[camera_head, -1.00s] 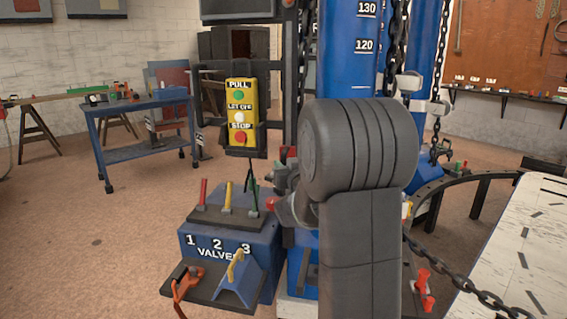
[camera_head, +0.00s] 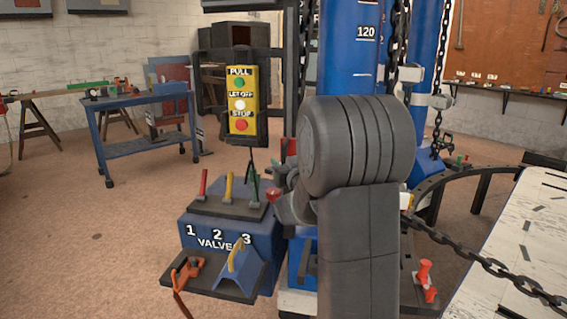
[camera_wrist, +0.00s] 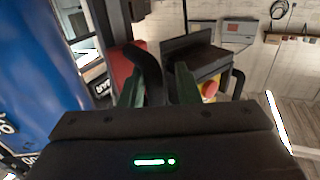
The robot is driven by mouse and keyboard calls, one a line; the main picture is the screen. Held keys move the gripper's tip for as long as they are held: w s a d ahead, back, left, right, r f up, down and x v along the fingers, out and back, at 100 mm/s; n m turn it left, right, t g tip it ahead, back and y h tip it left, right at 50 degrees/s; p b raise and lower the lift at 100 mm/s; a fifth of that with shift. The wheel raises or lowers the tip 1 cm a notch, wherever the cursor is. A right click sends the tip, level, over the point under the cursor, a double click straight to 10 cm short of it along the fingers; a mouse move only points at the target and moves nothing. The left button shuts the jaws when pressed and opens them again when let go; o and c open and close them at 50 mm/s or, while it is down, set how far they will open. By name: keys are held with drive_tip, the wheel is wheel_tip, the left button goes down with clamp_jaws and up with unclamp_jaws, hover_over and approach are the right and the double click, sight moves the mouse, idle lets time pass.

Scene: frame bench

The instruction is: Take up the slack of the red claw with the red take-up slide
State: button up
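My gripper shows in the wrist view (camera_wrist: 158,92) with two dark green fingers apart; I see nothing held between them. A dark curved bar shows in the gap, apparently beyond the fingertips. In the head view my arm hides the fingers. A red part (camera_head: 290,148) stands behind my wrist at the tower's foot; a red block (camera_wrist: 127,62) also shows beside the left finger in the wrist view. I cannot tell whether either is the take-up slide. A red fitting (camera_head: 425,272) stands low, right of my arm. I cannot make out the red claw for certain.
A chain (camera_head: 470,256) runs along the white-topped bench (camera_head: 520,235). The blue tower (camera_head: 347,60) stands behind my arm. Left are the yellow pendant (camera_head: 241,100) and valve block (camera_head: 205,238) with levers. A red mushroom button (camera_wrist: 208,90) is close right of the fingers.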

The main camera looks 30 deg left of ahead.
drive_tip(key=shift+w+d+f, duration=0.1)
drive_tip(key=shift+d+f, duration=0.1)
drive_tip(key=shift+f, duration=0.35)
drive_tip(key=p+v, duration=0.1)
drive_tip(key=v, duration=1.2)
drive_tip(key=shift+s+r, duration=0.4)
drive_tip(key=shift+r, duration=0.05)
drive_tip(key=x, duration=1.3)
drive_tip(key=shift+w+d+b, duration=0.25)
drive_tip(key=shift+b, duration=0.15)
